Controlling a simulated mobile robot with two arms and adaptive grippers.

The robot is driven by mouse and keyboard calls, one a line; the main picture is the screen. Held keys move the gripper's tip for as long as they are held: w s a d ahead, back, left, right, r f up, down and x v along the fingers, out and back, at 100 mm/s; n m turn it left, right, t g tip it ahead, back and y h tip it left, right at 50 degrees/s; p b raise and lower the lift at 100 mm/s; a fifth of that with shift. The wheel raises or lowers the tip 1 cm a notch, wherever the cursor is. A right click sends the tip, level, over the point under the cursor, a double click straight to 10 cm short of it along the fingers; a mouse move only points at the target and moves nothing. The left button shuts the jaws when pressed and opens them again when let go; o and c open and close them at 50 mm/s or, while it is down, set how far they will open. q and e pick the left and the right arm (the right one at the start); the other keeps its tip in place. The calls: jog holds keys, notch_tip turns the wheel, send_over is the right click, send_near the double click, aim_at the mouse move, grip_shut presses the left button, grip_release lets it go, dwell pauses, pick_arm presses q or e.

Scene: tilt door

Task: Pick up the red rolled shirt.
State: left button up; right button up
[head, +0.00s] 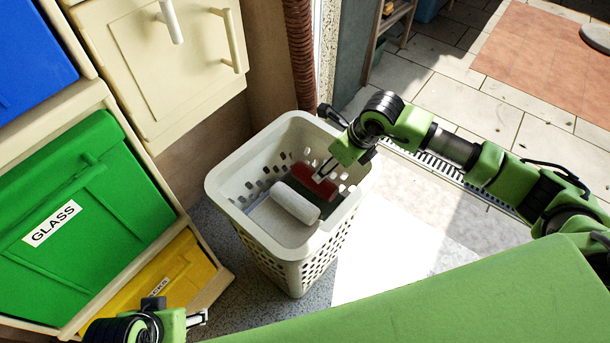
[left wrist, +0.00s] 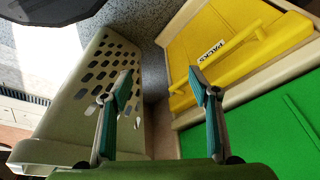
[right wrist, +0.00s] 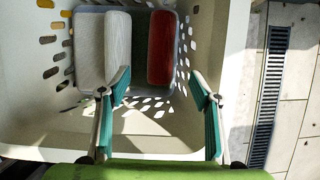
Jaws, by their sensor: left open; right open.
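The red rolled shirt (head: 309,177) lies inside the white laundry basket (head: 222,187), beside a white roll (head: 293,203). In the right wrist view the red shirt (right wrist: 161,48) is upright in the picture, at the right of the basket's contents. My right gripper (head: 322,172) reaches over the basket's right rim and hides part of the shirt in the head view. In the right wrist view my right gripper (right wrist: 161,86) is open and empty, with the shirt beyond its fingertips. My left gripper (left wrist: 163,80) is open and empty, low between the basket (left wrist: 85,100) and the yellow drawer.
A green GLASS bin (head: 90,215) and a yellow drawer (left wrist: 225,50) stand left of the basket. A cream cabinet (head: 170,70) and a brown pipe (head: 300,55) are behind it. A floor drain grate (right wrist: 268,95) and open tiles lie to the right.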

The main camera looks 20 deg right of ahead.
aim_at(322, 183)
jog(key=b+x, duration=0.1)
jog(key=x, duration=0.6)
jog(key=shift+f+b, duration=0.15)
jog(key=shift+b, duration=0.2)
jog(key=shift+x, duration=0.75)
jog(key=b+x, duration=0.1)
jog(key=x, duration=0.3)
jog(key=shift+w+b, duration=0.4)
jog(key=shift+w+a, duration=0.1)
pick_arm(q)
jog(key=w+d+r+t+h, duration=0.1)
jog(key=w+d+t, duration=0.1)
jog(key=w+t, duration=0.2)
jog(key=w, duration=0.3)
jog(key=shift+d+r, duration=0.4)
pick_arm(e)
jog(key=c, duration=1.3)
